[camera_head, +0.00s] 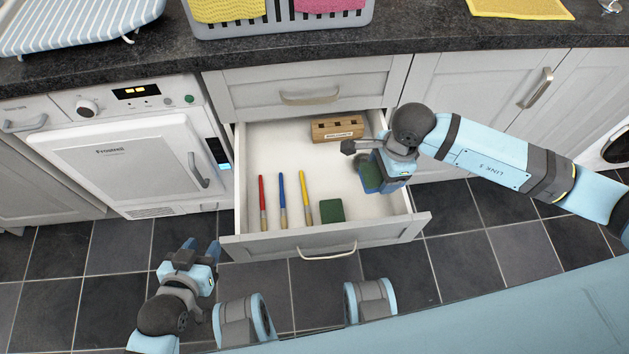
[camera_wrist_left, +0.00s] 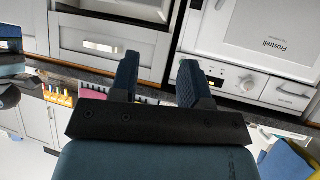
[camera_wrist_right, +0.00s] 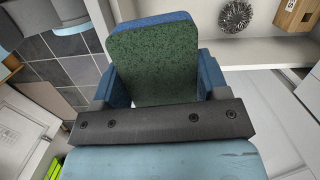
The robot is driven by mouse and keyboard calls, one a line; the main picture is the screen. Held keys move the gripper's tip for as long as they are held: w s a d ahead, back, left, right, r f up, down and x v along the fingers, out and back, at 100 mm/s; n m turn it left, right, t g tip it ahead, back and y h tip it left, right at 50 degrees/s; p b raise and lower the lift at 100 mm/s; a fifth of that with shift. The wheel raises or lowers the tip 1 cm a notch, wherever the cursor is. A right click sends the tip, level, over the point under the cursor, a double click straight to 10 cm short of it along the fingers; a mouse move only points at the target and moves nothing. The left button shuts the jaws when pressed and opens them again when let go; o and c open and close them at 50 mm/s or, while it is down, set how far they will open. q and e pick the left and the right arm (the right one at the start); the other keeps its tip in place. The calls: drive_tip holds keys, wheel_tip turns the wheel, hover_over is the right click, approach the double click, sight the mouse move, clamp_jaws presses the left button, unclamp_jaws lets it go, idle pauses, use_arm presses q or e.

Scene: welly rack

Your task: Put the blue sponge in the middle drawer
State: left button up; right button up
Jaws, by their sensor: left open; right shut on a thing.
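My right gripper (camera_head: 382,170) is shut on a sponge with a green scourer face and a blue edge. In the right wrist view this blue sponge (camera_wrist_right: 154,62) sits between the fingers. In the head view the held sponge (camera_head: 369,178) is over the right part of an open drawer (camera_head: 330,241). I cannot tell whether it touches the drawer floor. A shut drawer front (camera_head: 300,88) is above the open one. My left gripper (camera_head: 203,247) is open and empty, out in front of the cabinets to the left of the drawer.
In the drawer are red, blue and yellow-handled brushes (camera_head: 282,200), a green pad (camera_head: 332,210) and a wooden block (camera_head: 338,129). A metal scrubber (camera_wrist_right: 236,15) shows in the right wrist view. A white appliance (camera_head: 125,155) stands left. A grey basket (camera_head: 280,22) is on the counter.

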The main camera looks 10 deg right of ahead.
drive_tip(key=shift+f+m, duration=0.4)
drive_tip(key=shift+f, duration=0.15)
use_arm(q)
drive_tip(key=shift+d+f, duration=0.1)
drive_tip(key=shift+f, duration=0.05)
use_arm(e)
drive_tip(key=b, duration=0.3)
hover_over(365, 215)
drive_tip(key=f, duration=1.6)
drive_tip(key=shift+d+f, duration=0.25)
wheel_tip(365, 215, down, 4)
drive_tip(key=shift+r+b, duration=0.25)
drive_tip(key=shift+b, duration=0.25)
drive_tip(key=shift+f, duration=0.1)
drive_tip(key=o, duration=0.7)
drive_tip(key=shift+c, duration=0.2)
use_arm(q)
drive_tip(key=shift+w+d+f+t+h, duration=0.25)
drive_tip(key=shift+d+f+t+h, duration=0.05)
drive_tip(key=shift+h, duration=0.1)
